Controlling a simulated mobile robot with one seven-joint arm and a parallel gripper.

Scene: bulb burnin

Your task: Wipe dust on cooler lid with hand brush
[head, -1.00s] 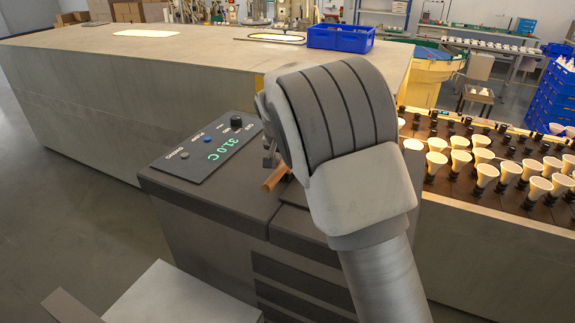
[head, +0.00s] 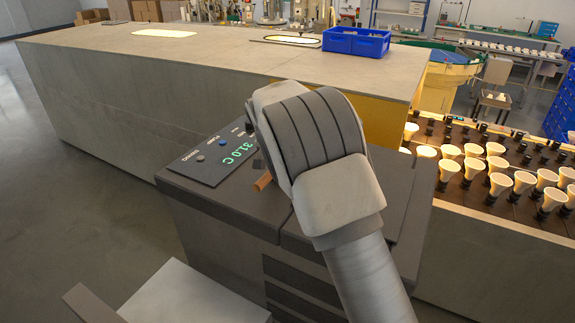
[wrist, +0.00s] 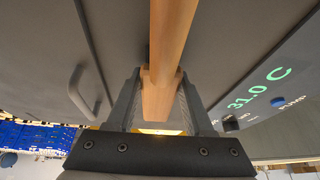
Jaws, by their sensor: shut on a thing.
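The hand brush shows as a wooden handle (wrist: 168,40) running up through the wrist view. My gripper (wrist: 160,80) is shut on this handle, one finger on each side. In the head view only a short piece of the wooden handle (head: 263,181) shows beside my wrist, low over the dark cooler top. The bristles are hidden. The cooler lid (head: 405,205) is a dark grey slab, partly covered by my arm. In the wrist view the lid (wrist: 35,50) carries a grey bar handle (wrist: 84,92). I cannot make out dust or whether the brush touches the lid.
A control panel (head: 205,165) with a green 31.0 C display and knobs lies on the cooler's left part. A long grey bench (head: 150,90) stands behind, with a blue crate (head: 356,42). Racks of lit bulbs (head: 495,180) stand at the right. Open floor lies at the left.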

